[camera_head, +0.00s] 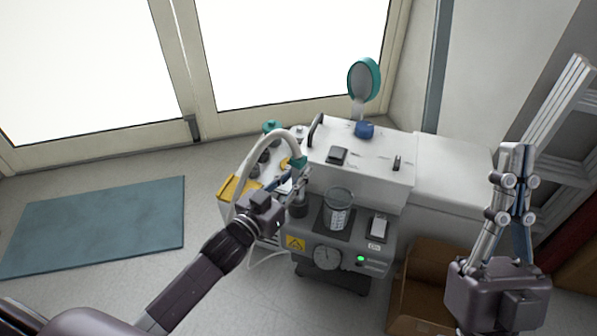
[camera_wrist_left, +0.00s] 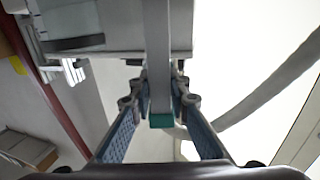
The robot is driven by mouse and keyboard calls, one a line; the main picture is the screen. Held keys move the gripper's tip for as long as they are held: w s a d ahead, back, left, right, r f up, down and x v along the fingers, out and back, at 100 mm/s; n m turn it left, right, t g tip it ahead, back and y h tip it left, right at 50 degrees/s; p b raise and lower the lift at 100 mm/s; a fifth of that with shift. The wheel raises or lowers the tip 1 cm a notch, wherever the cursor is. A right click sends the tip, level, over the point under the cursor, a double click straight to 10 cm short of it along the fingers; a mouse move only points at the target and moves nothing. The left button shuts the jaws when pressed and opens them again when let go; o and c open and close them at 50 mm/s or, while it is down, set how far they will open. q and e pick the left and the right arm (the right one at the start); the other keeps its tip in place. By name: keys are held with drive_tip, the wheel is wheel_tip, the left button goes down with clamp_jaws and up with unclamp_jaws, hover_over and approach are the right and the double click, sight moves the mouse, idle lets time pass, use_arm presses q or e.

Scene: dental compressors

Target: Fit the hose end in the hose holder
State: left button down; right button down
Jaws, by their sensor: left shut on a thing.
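My left gripper (camera_head: 302,178) is shut on the hose end, a slim grey piece below a teal collar (camera_head: 298,162), at the left front of the white compressor unit. In the left wrist view the grey hose end (camera_wrist_left: 159,60), with a teal part (camera_wrist_left: 161,120), sits between the fingertips. The pale hose (camera_head: 240,180) arches up from the collar and down to the left; it also crosses the right of the wrist view (camera_wrist_left: 270,95). A dark grey cup-like piece (camera_head: 298,208), possibly the hose holder, stands just below the gripper. My right gripper (camera_head: 517,150) points upward at the far right, away from the unit.
A clear measuring beaker (camera_head: 339,212) stands close right of the dark cup. A teal round-headed item (camera_head: 364,80) rises behind the unit. A cardboard box (camera_head: 420,290) is at lower right, near my right arm. The floor around the blue-green mat (camera_head: 95,225) is clear.

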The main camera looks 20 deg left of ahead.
use_arm(q)
drive_tip(key=c, duration=1.8)
unclamp_jaws()
drive_tip(key=shift+o, duration=0.2)
drive_tip(key=v, duration=1.2)
